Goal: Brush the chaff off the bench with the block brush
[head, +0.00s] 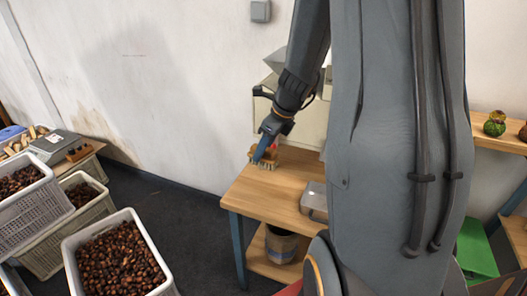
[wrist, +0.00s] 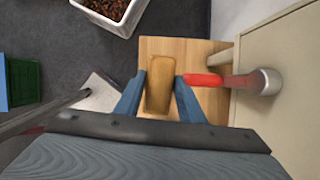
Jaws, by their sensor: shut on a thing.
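The block brush (head: 264,157) has a wooden back and pale bristles. My gripper (head: 268,150) is over the far left part of the wooden bench (head: 262,191), shut on the brush. In the wrist view the brush's wooden block (wrist: 159,84) sits between the two blue fingers of my gripper (wrist: 159,98). The bench top (wrist: 190,48) shows below and around it. I cannot tell whether the bristles touch the bench. No chaff can be made out on the visible bench top. My arm hides the right part of the bench in the head view.
A cream machine (head: 300,118) stands at the back of the bench, with a red-handled part (wrist: 205,80) sticking out close to my right finger. A bucket (head: 281,243) stands below. Chestnut crates (head: 152,243) stand left.

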